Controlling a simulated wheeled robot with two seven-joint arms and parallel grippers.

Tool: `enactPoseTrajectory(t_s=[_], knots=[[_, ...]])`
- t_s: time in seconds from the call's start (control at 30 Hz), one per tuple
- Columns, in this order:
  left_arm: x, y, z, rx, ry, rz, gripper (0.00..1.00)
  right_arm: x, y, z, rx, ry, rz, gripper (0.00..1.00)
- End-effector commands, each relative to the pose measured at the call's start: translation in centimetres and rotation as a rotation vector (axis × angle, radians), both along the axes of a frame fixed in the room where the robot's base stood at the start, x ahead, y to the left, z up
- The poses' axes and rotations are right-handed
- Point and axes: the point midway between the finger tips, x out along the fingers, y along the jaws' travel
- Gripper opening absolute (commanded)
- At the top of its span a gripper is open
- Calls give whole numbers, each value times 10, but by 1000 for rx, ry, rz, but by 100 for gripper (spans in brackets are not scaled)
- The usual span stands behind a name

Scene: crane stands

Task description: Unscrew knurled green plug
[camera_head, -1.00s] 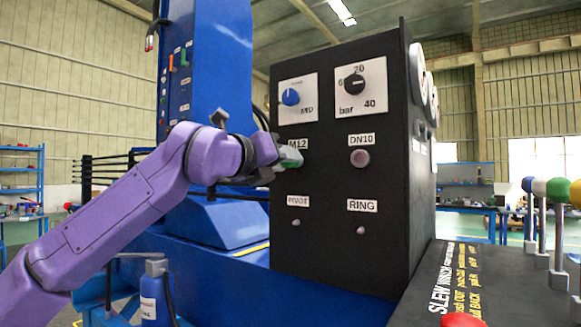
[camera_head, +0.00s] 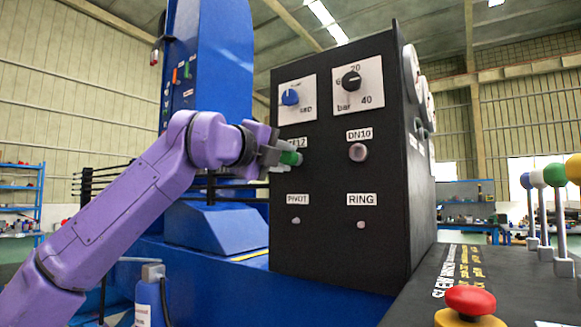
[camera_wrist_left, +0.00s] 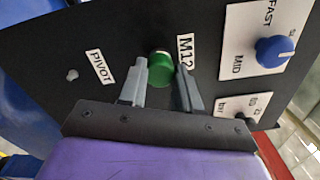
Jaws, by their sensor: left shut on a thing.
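The green plug (camera_head: 291,158) sits at the left of the black panel (camera_head: 330,245), by the M12 label. It also shows in the left wrist view (camera_wrist_left: 160,66) between my finger tips. My left gripper (camera_head: 284,156) reaches it from the left and is shut on it; the fingers hide part of its side. In the wrist view the left gripper (camera_wrist_left: 160,85) has one finger on each side of the plug. Whether the plug is seated in the panel or drawn out a little cannot be told. My right gripper is not in view.
A pinkish DN10 fitting (camera_head: 358,152) is right of the plug. A blue knob (camera_head: 290,97) and a black knob (camera_head: 352,81) are above. A red mushroom button (camera_head: 470,299) and ball-topped levers (camera_head: 556,175) stand at the lower right.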

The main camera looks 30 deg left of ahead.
Motion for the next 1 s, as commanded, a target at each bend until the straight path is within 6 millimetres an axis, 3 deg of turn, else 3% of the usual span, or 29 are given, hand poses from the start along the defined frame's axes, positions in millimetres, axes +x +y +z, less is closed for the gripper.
enactPoseTrajectory(t_s=[0.23, 0.5, 0.73, 0.77, 0.83, 1.0], knots=[[2, -3, -7, -44, 16, -4, 0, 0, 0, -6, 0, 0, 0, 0], [2, -3, -6, -424, 45, -3, 0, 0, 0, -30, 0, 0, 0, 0], [2, -2, -3, -447, 47, -1, 0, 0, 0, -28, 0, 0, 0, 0], [2, -2, -3, -446, 47, -1, 39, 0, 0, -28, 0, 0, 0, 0], [1, -2, -3, -445, 46, -2, 62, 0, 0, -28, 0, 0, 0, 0], [1, -1, -2, -444, 41, -1, 62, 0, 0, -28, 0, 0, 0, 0]])
